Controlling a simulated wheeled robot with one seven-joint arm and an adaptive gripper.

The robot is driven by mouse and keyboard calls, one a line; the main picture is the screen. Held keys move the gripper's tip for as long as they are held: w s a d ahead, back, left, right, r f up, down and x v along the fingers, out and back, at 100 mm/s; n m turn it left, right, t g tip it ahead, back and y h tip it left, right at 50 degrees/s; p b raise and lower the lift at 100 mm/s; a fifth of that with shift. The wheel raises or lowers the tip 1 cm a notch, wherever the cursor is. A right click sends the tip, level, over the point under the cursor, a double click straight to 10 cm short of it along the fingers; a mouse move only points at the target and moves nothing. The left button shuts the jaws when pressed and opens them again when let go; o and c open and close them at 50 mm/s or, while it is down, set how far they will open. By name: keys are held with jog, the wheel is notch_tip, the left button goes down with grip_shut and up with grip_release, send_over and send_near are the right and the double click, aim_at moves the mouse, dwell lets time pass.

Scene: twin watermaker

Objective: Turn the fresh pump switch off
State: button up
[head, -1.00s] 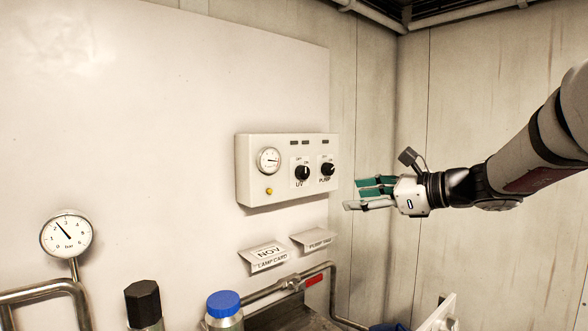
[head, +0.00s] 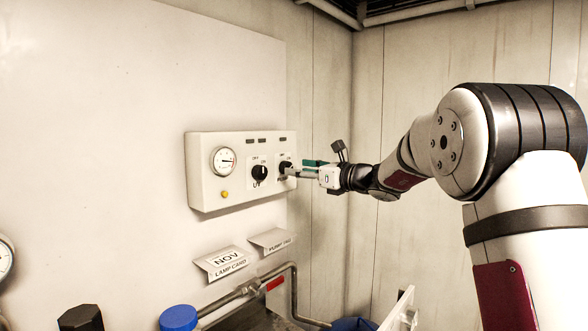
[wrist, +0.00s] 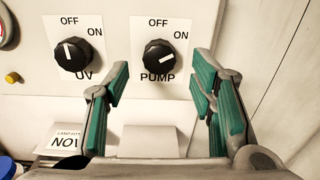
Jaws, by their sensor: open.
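The black PUMP knob (wrist: 159,56) is on a white control box (head: 200,170) on the wall. In the wrist view, OFF is printed above it and ON at its upper right; its white mark points right and slightly up, toward the ON side. My gripper (wrist: 160,70) is open and empty, one green-padded finger on each side of the knob in the picture. In the head view my gripper (head: 298,170) is at the box's right end, its fingertips partly covering the PUMP knob (head: 285,167). I cannot tell whether they touch it.
A gauge (head: 223,161) and a yellow button (head: 225,194) are farther left. Below are two card holders (head: 222,263), pipes and a blue-capped bottle (head: 178,318).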

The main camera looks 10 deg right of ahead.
jog(key=shift+x, duration=1.5)
jog(key=c, duration=1.2)
jog(key=shift+n+y+b, duration=0.3)
jog(key=shift+n+b, duration=5.8)
jog(key=shift+b, duration=2.8)
jog(key=shift+s, duration=0.1)
